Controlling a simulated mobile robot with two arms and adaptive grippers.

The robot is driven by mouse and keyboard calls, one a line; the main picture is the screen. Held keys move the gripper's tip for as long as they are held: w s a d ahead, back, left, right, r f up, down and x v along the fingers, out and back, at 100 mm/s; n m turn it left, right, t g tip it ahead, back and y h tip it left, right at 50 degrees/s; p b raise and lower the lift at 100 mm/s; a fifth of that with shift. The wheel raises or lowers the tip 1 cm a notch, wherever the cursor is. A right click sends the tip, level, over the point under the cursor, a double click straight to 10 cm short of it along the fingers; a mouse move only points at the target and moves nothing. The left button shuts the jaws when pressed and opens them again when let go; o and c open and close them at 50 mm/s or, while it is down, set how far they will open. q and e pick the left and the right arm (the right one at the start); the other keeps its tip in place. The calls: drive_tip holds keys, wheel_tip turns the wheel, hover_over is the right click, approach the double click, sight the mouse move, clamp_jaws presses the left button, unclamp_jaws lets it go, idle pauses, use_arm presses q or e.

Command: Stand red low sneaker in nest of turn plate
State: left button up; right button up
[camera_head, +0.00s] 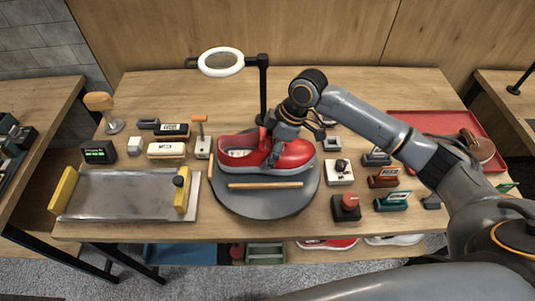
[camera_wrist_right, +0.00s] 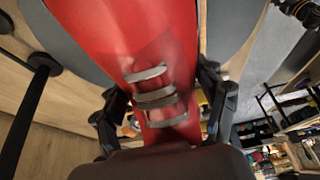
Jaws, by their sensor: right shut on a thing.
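The red low sneaker (camera_head: 294,156) is over the round grey turn plate (camera_head: 262,207), sole down, toe to the right. My right gripper (camera_head: 271,148) is shut on the sneaker's upper from above. In the right wrist view the gripper (camera_wrist_right: 165,108) has a finger on each side of the red sneaker (camera_wrist_right: 118,35), near its grey lace bars. A wooden strip (camera_head: 265,185) of the nest lies in front of the sole. I cannot tell whether the sole touches the plate. My left gripper is not in view.
A ring magnifier (camera_head: 221,62) on a black post (camera_head: 263,90) stands behind the plate. A metal tray with yellow ends (camera_head: 118,193) lies left. Brushes and small blocks, including a red-knobbed stamp (camera_head: 346,207), crowd the right. A red tray (camera_head: 425,123) is at the far right.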

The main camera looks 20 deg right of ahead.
wheel_tip(320, 180, down, 2)
drive_tip(key=shift+a+f+p, duration=0.1)
drive_tip(key=shift+p, duration=0.5)
drive_tip(key=shift+f, duration=0.4)
drive_tip(key=o, duration=1.5)
drive_tip(key=shift+f, duration=0.1)
drive_tip(key=shift+c, duration=0.2)
drive_tip(key=b+v, duration=0.2)
drive_tip(key=v, duration=1)
drive_tip(key=shift+b, duration=0.3)
